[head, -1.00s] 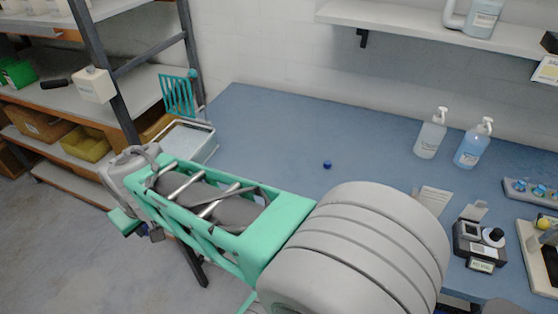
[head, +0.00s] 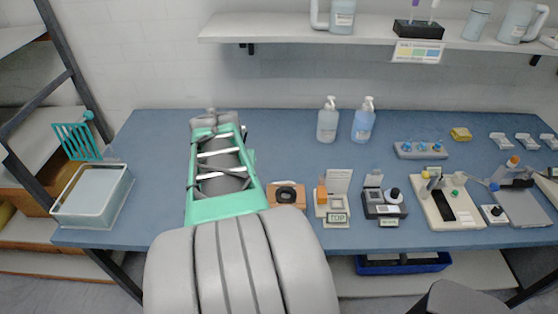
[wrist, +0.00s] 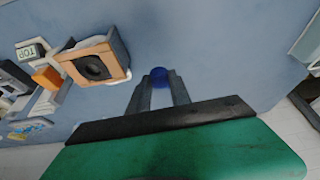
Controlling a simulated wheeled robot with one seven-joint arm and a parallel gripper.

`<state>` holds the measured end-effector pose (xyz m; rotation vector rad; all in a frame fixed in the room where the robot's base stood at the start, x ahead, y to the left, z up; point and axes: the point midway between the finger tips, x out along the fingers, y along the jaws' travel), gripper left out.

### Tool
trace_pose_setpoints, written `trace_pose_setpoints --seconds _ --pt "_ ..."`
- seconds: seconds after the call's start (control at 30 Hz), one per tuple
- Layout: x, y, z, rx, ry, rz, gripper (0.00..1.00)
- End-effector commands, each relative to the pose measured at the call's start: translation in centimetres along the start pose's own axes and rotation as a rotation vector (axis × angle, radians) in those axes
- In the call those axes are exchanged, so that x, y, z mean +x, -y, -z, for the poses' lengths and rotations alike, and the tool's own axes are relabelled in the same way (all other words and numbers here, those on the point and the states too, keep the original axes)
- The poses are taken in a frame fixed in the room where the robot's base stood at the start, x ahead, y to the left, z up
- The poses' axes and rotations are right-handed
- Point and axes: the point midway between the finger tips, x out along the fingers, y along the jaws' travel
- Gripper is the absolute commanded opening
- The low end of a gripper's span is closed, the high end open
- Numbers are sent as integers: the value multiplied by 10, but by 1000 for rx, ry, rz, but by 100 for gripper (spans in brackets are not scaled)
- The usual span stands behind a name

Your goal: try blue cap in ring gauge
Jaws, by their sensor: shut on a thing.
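In the wrist view my gripper (wrist: 160,80) is shut on the blue cap (wrist: 159,85), which shows between the fingertips above the blue bench. The ring gauge, a wooden block with a black ring (wrist: 92,66), sits to the left of the fingertips, apart from the cap. In the head view the ring gauge (head: 287,195) stands on the bench just right of my arm. My fingers and the cap are hidden behind my arm there.
Right of the gauge stand a TOP-labelled device (head: 337,205), a dark gauge device (head: 384,203) and a cream fixture (head: 447,205). Two pump bottles (head: 345,122) stand behind. A grey tray (head: 92,195) is at the left. Bench between tray and arm is clear.

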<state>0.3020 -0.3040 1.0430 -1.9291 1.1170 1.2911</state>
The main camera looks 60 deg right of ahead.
Motion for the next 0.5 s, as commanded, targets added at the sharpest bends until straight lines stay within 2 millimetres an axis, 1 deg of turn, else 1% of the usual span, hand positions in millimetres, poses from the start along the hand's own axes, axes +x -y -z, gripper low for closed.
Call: trace_pose_setpoints --seconds 0.03,0.1,0.2,0.3,0.4,0.5 --pt "-8 -31 8 84 1 -35 0" --pt "-12 -67 11 185 0 -76 0" --pt "-16 -105 11 288 -1 -120 0" --pt "-18 -125 10 344 -1 -143 0" --pt "-16 -131 8 361 -1 -150 0" --pt "-11 -130 6 360 -1 -150 0"
